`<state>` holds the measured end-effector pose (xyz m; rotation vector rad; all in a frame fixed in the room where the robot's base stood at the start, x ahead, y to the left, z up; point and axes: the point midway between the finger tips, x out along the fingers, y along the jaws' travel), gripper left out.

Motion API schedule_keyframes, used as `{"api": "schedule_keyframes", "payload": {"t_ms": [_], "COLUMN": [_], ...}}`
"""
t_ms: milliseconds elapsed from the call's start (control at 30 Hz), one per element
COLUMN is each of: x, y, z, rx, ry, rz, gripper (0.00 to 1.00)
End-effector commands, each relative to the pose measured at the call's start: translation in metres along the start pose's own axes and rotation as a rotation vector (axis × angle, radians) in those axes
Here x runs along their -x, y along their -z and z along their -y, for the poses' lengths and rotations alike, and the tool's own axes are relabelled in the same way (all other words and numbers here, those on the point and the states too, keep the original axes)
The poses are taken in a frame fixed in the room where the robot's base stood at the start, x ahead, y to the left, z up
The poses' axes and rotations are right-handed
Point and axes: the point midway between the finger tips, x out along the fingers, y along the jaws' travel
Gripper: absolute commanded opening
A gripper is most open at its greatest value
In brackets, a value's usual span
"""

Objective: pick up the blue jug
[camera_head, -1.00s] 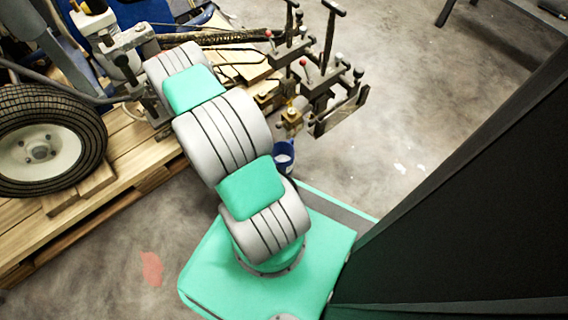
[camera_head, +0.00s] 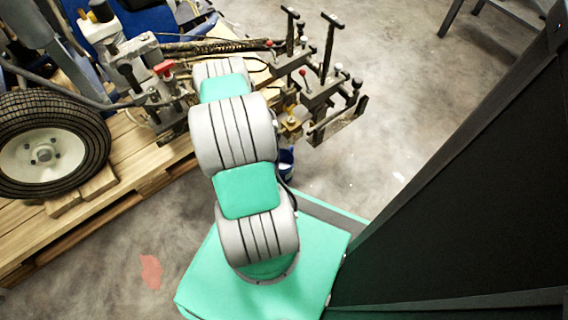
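A small blue thing with a pale inside (camera_head: 287,160), which looks like the blue jug, stands on the concrete floor just right of my arm. My arm's links hide part of it. My arm reaches up the picture from my green base towards the machine. My gripper is not visible; the end of the arm is hidden behind its own links.
A line striper with a large black tyre (camera_head: 45,145) stands on a wooden pallet (camera_head: 130,180) at the left. Its metal levers and brackets (camera_head: 320,85) jut out above the jug. Concrete floor (camera_head: 420,110) is open at the right. A metal leg (camera_head: 450,18) shows at the top right.

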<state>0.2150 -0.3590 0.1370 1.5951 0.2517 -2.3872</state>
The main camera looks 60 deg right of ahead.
Motion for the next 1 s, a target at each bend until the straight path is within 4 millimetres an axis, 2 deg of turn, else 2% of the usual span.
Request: {"api": "schedule_keyframes", "payload": {"t_ms": [133,300,367,600,1000], "x": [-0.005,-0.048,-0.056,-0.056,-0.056], "y": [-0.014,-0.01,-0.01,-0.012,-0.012], "z": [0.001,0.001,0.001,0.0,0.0], "rx": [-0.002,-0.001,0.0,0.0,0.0], "ry": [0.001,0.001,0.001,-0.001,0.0], "rz": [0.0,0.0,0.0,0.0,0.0], "gripper": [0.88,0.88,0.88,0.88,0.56]}}
